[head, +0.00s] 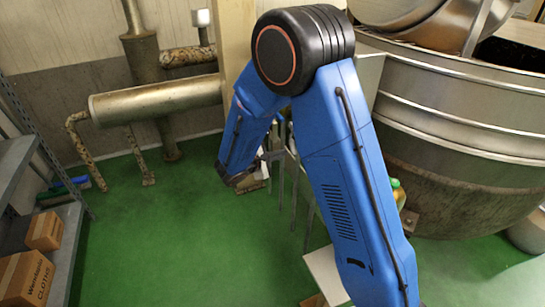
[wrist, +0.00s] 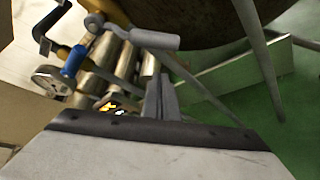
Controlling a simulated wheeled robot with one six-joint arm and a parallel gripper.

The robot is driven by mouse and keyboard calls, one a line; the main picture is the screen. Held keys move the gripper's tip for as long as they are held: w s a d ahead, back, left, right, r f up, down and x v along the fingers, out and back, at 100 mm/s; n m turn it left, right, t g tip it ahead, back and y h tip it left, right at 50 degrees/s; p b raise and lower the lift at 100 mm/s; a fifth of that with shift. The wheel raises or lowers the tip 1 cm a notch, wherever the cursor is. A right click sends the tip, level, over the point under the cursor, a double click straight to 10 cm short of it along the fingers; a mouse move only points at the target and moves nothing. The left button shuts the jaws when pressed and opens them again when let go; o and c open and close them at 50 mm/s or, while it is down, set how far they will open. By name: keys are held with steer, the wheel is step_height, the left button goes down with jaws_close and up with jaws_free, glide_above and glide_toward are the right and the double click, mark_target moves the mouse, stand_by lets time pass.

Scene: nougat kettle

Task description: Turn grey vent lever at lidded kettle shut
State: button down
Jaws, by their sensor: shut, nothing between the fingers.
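The grey lever (wrist: 152,39) shows in the upper middle of the wrist view. Its thick rounded grip points right, and a thin arm runs left to a pivot on the pipework. My gripper (wrist: 162,88) is shut and empty, its fingertips just below the grip in the picture; I cannot tell whether they touch it. The large steel kettle (head: 455,115) fills the right of the head view, and its dark underside (wrist: 200,18) shows at the top of the wrist view. In the head view my own arm hides the lever.
A blue-handled lever (wrist: 74,62), a black-handled lever (wrist: 44,38) and a round gauge (wrist: 49,80) sit left of the grey lever, beside several metal pipes. A kettle leg (wrist: 258,55) stands at right. Shelves with boxes (head: 25,275) stand far left; green floor (head: 170,240) between is clear.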

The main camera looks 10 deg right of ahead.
mark_target(291, 143)
steer(key=shift+s+d+r, duration=0.25)
steer(key=shift+s+r, duration=0.4)
steer(key=shift+s, duration=0.05)
steer(key=shift+s+d+r, duration=0.25)
steer(key=shift+s+r, duration=0.35)
steer(key=shift+s, duration=0.1)
steer(key=s+r+n+g, duration=0.1)
steer(key=r+n, duration=0.1)
steer(key=s+r+n+g, duration=0.1)
steer(key=r+g, duration=0.1)
steer(key=s+r+n+g, duration=0.2)
steer(key=shift+d+n, duration=0.3)
steer(key=shift+d, duration=0.1)
steer(key=shift+s+r, duration=0.15)
steer(key=shift+r, duration=0.4)
